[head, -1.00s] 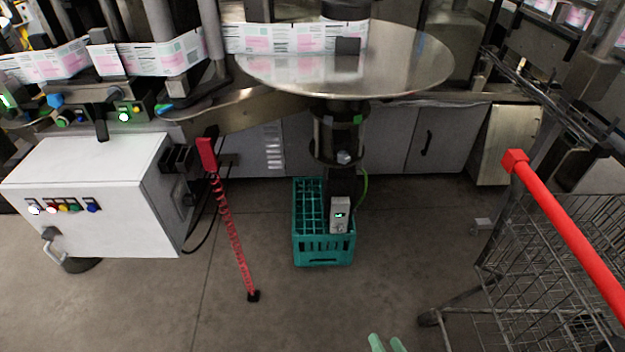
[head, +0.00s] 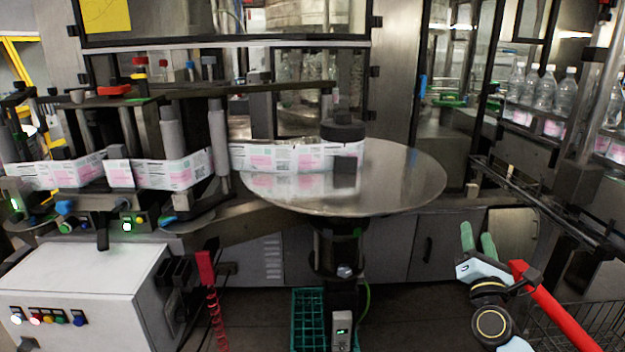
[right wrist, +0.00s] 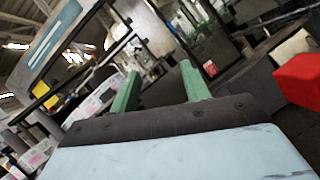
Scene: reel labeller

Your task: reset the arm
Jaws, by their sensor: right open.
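My right gripper (head: 478,240) is raised at the right of the head view, with green fingers pointing up. Its fingers are apart and nothing is between them. In the right wrist view the two green fingers (right wrist: 160,85) also stand apart and empty. The gripper shows in front of the low machine cabinets, right of the round steel turntable (head: 400,190) and apart from it in the picture. My left gripper is not in view.
A red cart handle (head: 560,315) lies right beside my right arm. A white control box (head: 85,285) stands at the left. A green crate (head: 308,320) is under the turntable. A label web (head: 280,157) runs across the machine. Bottles (head: 545,90) stand at the back right.

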